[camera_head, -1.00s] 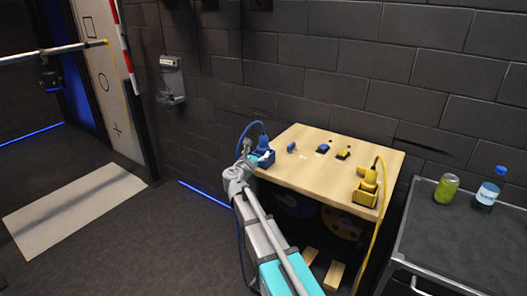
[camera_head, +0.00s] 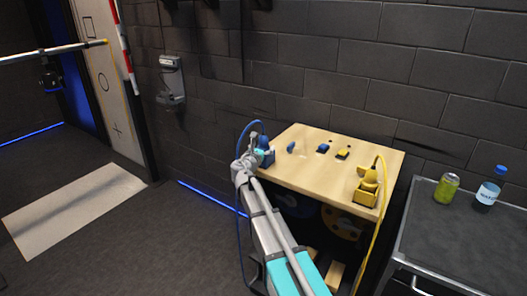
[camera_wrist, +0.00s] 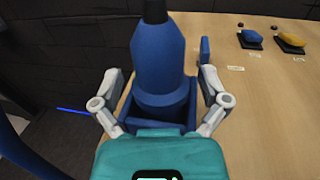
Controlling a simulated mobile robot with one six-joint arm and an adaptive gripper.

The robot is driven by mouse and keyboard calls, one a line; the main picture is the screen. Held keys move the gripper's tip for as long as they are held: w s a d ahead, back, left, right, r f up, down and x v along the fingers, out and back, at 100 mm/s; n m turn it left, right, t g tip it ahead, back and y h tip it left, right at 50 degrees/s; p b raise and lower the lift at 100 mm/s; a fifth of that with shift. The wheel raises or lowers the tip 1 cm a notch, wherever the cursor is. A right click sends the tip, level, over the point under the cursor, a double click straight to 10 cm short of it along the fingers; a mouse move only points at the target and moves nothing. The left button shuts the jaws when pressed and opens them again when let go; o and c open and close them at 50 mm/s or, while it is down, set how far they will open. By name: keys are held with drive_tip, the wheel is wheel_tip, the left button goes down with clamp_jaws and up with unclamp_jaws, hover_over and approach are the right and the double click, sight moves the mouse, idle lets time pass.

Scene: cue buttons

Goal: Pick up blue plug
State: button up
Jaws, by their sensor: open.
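The blue plug (camera_wrist: 157,62) stands upright in a blue holder (camera_wrist: 178,115) at the left end of the wooden table; its black top runs out of the wrist view. In the head view the plug (camera_head: 263,142) is partly hidden by my arm. My gripper (camera_wrist: 160,82) is open, with one finger on each side of the plug. The fingers look level with its lower body; I cannot tell whether either touches it. In the head view my gripper (camera_head: 256,156) is at the table's left edge.
The wooden table (camera_head: 320,175) also bears a small upright blue piece (camera_head: 291,147), a blue button (camera_head: 323,148), a yellow button (camera_head: 343,153) and a yellow plug (camera_head: 369,177) in a yellow holder. A grey cart (camera_head: 440,235) with a can and bottle stands right.

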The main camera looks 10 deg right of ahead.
drive_tip(key=shift+w+d, duration=0.2)
drive_tip(key=shift+w, duration=0.15)
idle(0.3)
drive_tip(key=c, duration=1.2)
drive_tip(key=shift+r, duration=0.15)
wheel_tip(320, 180, up, 10)
drive_tip(key=p, duration=1)
